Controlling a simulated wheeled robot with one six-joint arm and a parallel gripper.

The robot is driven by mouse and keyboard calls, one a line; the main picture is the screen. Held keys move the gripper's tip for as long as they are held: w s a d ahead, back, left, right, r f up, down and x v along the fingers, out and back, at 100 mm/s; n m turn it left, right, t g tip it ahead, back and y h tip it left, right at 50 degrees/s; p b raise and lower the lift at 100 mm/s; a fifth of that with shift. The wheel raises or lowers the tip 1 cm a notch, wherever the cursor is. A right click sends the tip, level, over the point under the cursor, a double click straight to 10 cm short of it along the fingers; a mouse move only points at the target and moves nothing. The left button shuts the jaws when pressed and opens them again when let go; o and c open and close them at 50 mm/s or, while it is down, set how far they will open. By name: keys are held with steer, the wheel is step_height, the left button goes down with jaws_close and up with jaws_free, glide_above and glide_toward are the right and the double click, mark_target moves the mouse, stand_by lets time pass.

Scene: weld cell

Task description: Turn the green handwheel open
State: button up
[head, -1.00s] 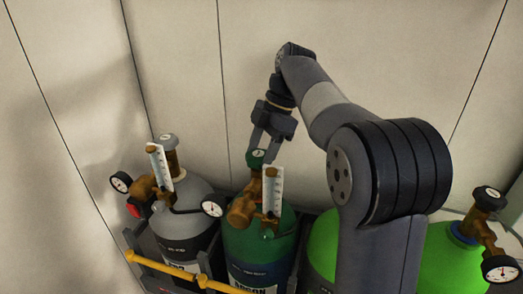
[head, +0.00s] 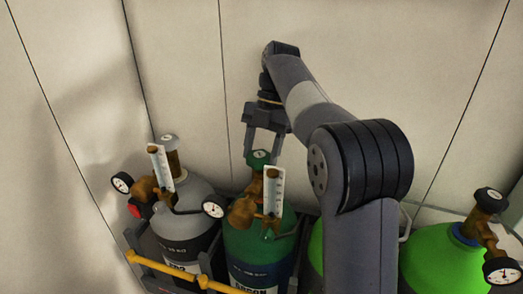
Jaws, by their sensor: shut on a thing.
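The green handwheel (head: 259,158) tops the valve of the dark green cylinder (head: 243,245), left of the middle in the head view. My gripper (head: 262,150) reaches down from above with its two fingers on either side of the handwheel, shut on it. The far side of the handwheel and the exact finger contact are hard to make out. A brass regulator (head: 243,210) with a white flow tube (head: 273,190) stands just in front of the valve.
A grey cylinder (head: 190,198) with gauges stands to the left. Bright green cylinders (head: 440,255) stand to the right, partly behind my arm. A yellow bar (head: 165,267) runs along the front of the rack. Pale wall panels (head: 180,60) close off the back.

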steer(key=shift+f, duration=0.1)
steer(key=o, duration=1)
